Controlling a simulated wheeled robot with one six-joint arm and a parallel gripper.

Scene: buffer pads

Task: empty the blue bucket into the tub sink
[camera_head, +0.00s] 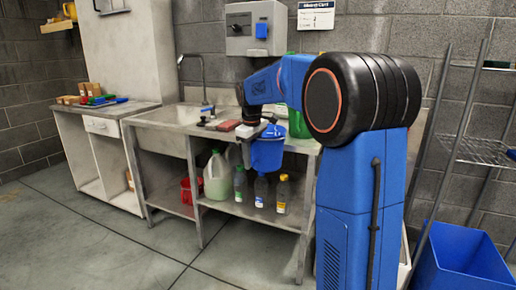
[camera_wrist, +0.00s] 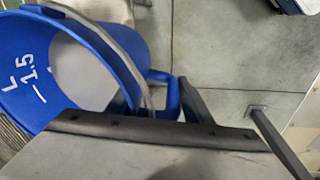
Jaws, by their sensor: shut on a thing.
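The blue bucket (camera_head: 268,153) hangs at the front edge of the sink bench, below my gripper (camera_head: 247,138) and to the right of the tub sink (camera_head: 158,140). In the wrist view the bucket (camera_wrist: 22,62) fills the upper left, with white volume marks inside. A flat grey area (camera_wrist: 85,75) shows inside; I cannot tell whether it is liquid or the bottom. A grey bail crosses the rim. My gripper (camera_wrist: 183,108) is shut on the bucket at its blue side handle; the contact is partly hidden.
A red-brown block (camera_head: 225,126) lies on the bench top near my gripper. A green bottle (camera_head: 240,185) and other bottles stand on the shelf below. A large blue bin (camera_head: 462,258) and wire rack (camera_head: 480,150) are at right. The floor in front is clear.

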